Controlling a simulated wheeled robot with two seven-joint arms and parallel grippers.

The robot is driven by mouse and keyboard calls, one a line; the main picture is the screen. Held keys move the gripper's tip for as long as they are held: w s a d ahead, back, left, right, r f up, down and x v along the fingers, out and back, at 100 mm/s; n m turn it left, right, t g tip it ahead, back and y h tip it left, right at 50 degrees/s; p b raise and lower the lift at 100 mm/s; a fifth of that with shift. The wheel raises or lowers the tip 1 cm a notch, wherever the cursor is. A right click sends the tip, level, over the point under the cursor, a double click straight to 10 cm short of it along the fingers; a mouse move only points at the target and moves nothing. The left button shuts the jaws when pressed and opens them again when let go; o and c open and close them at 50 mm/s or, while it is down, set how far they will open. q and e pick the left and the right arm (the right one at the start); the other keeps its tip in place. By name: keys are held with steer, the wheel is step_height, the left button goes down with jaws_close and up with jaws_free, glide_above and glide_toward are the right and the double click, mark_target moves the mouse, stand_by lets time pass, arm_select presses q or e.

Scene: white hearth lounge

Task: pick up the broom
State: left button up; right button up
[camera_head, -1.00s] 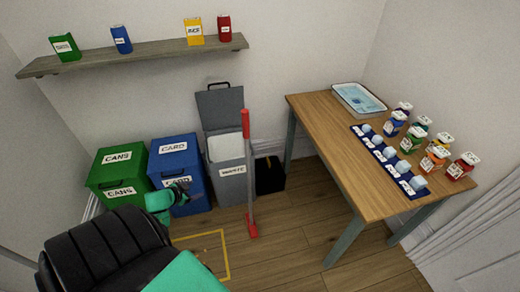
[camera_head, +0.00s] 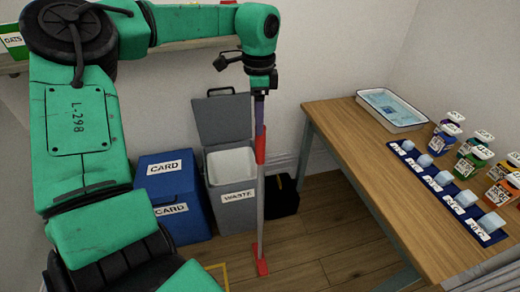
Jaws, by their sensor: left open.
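The broom (camera_head: 261,205) stands near upright in front of the grey waste bin, with a thin grey pole, a red grip section and a red foot (camera_head: 262,267) on the wooden floor. Its top end is hidden or in shade just below my left gripper. My left gripper (camera_head: 259,86) is open and points down over the top of the broom. I cannot tell whether its fingers touch the pole. My right gripper is out of view.
A blue card bin (camera_head: 172,196) and the grey waste bin (camera_head: 233,208) stand behind the broom, with a black box (camera_head: 283,196) to the right. A wooden table (camera_head: 365,150) with a tray (camera_head: 392,108) and several jars fills the right side.

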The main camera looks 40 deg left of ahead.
mark_target(260, 140)
arm_select(q)
step_height(260, 140, down, 8)
steer(key=shift+w+d+p, duration=0.1)
steer(key=shift+w+p, duration=0.05)
steer(key=shift+p, duration=1)
steer(key=shift+w+f, duration=0.1)
jaws_close()
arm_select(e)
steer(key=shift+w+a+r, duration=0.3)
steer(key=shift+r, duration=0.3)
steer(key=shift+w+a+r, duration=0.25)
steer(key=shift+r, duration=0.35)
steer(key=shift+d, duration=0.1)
